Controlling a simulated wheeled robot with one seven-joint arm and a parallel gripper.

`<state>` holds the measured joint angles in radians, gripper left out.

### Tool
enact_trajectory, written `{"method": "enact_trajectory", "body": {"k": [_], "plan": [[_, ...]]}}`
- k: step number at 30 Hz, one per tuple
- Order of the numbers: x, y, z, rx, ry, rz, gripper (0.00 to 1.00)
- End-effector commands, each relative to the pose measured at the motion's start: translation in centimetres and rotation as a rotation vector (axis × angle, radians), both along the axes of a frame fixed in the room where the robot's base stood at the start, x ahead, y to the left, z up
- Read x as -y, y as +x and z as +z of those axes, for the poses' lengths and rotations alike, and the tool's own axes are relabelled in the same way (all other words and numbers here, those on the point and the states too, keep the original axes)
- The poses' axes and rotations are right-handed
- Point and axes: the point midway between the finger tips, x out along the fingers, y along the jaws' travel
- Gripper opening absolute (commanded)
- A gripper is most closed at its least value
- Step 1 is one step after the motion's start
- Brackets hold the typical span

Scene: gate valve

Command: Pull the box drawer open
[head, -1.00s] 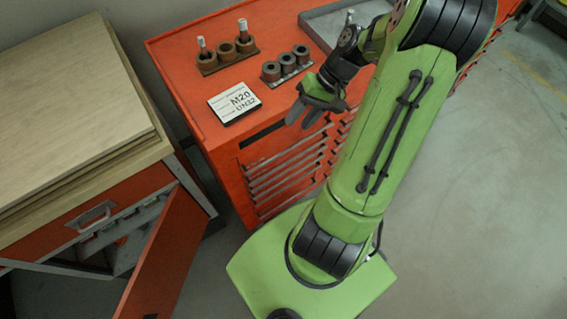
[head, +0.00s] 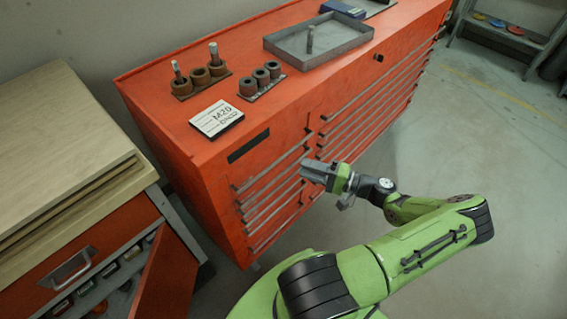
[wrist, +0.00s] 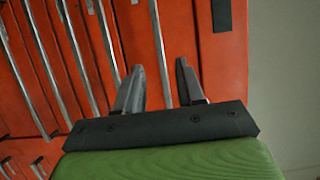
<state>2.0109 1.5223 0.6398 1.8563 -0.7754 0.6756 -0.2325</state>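The red cabinet (head: 205,165) has stacked drawers with long silver bar handles, and its drawers look shut. The top drawer handle (head: 272,163) of the left stack lies below a black label slot. My gripper (head: 318,170) is in front of this stack, near the right end of the upper handles. In the wrist view my gripper (wrist: 156,76) is open, its two fingers pointing at the red front. The handle nearest the label (wrist: 158,45) runs between the fingers and looks untouched. The frames do not show which drawer is the box drawer.
On the cabinet top are a grey tray (head: 300,52), a white M20 sign (head: 216,118) and two racks of round parts. A wooden bench (head: 60,150) stands at left with an orange door (head: 168,272) hanging open.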

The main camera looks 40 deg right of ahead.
Motion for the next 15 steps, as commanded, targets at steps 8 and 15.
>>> {"method": "enact_trajectory", "body": {"k": [8,15], "plan": [[-2.7,5.8,-0.1,0.000,0.002,0.004,0.38],[-3.3,7.4,-0.1,-0.002,0.001,0.001,0.38]]}}
